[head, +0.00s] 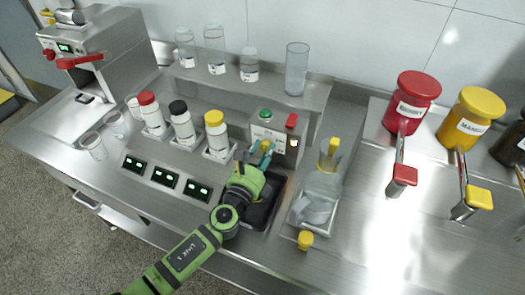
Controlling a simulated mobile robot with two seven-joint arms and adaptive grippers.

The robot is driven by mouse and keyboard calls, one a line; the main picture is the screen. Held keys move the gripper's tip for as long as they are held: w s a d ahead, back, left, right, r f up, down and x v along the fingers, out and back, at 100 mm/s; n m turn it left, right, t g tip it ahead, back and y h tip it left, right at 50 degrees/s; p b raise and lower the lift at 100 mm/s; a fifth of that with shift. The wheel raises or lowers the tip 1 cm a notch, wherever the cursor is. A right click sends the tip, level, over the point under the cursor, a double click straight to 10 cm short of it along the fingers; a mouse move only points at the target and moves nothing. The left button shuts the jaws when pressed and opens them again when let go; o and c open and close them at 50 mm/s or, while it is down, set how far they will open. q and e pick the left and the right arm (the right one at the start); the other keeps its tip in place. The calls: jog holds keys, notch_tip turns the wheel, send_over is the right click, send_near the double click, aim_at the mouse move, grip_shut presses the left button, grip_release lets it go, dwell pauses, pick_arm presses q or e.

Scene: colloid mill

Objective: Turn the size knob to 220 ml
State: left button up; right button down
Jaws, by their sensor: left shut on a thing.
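A steel dispenser box (292,150) with a green button (265,114) and a red part (291,120) on top stands at the back middle of the counter. My left gripper (262,150) reaches up to its front face and is shut there, its fingers around what looks like the size knob. The fingers hide the knob, so its pointer and setting cannot be read. A small lit mark shows on the front face to the right of the fingers. My right gripper is not in view.
Bottles with red, black and yellow lids (215,134) stand left. Red (411,101) and yellow (469,117) canisters stand right. Glassware lines the back shelf.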

pick_arm(q)
jog(key=shift+m, duration=0.6)
jog(key=shift+r, duration=0.1)
jog(key=o, duration=1.1)
jog(key=shift+o, duration=0.2)
jog(key=shift+s+a, duration=0.15)
jog(key=shift+s, duration=0.15)
jog(key=v, duration=1.1)
jog(key=shift+s, duration=0.15)
